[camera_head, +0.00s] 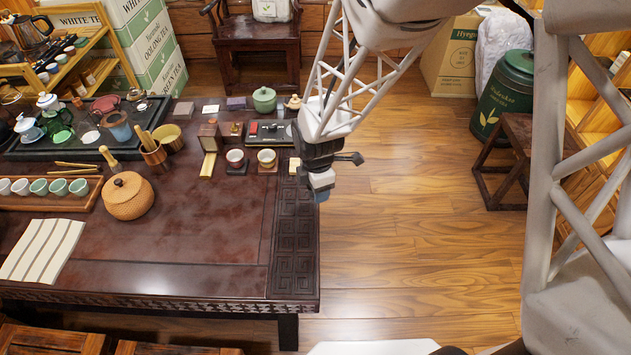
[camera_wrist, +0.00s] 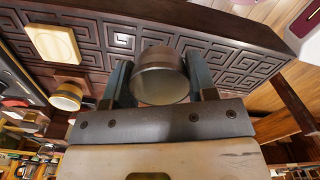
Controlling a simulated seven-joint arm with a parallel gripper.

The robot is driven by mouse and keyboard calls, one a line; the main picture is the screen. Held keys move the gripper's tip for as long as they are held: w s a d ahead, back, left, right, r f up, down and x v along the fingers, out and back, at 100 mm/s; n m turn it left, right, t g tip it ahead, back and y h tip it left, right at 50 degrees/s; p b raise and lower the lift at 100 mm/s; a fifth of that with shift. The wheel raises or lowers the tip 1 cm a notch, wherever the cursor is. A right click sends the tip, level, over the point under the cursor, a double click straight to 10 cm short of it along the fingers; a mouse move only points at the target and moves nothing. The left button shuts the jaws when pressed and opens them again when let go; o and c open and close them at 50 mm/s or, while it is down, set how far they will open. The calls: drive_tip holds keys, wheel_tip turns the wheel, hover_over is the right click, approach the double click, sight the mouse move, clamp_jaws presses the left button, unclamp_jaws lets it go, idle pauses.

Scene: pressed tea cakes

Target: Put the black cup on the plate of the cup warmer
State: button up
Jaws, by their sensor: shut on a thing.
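My gripper (camera_wrist: 160,88) is shut on a dark, round cup (camera_wrist: 160,72), which looks like the black cup. Its brownish rim and grey inside show between the two fingers. In the head view my gripper (camera_head: 321,193) is at the table's right edge, and the cup is hidden there. A pale, rounded square pad (camera_wrist: 55,43) lies on the carved table border, apart from the cup; it also shows in the head view (camera_head: 293,166), just left of my gripper. It may be the cup warmer. A flat black tray with red on it (camera_head: 268,139) lies farther back; I cannot tell which is the warmer.
A green lidded pot (camera_head: 264,99) stands behind. The table's front right is clear.

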drive_tip(key=w+a+r, duration=0.1)
drive_tip(key=w+r, duration=0.1)
drive_tip(key=w, duration=1.1)
drive_tip(key=shift+w+a, duration=0.35)
drive_tip(key=shift+w, duration=0.05)
drive_tip(key=shift+w+f, duration=0.1)
drive_tip(key=w+a, duration=0.1)
drive_tip(key=w, duration=0.3)
drive_tip(key=w+a+f, duration=0.1)
drive_tip(key=w+a, duration=0.1)
drive_tip(key=w, duration=0.3)
drive_tip(key=w+a, duration=0.1)
drive_tip(key=w, duration=0.4)
drive_tip(key=shift+w+a+f, duration=0.15)
drive_tip(key=shift+w+a, duration=0.1)
drive_tip(key=shift+w, duration=0.1)
drive_tip(key=shift+w+f, duration=0.1)
drive_tip(key=shift+w, duration=0.2)
drive_tip(key=shift+s+f, duration=0.1)
drive_tip(key=shift+f, duration=1.6)
drive_tip(key=shift+f, duration=0.1)
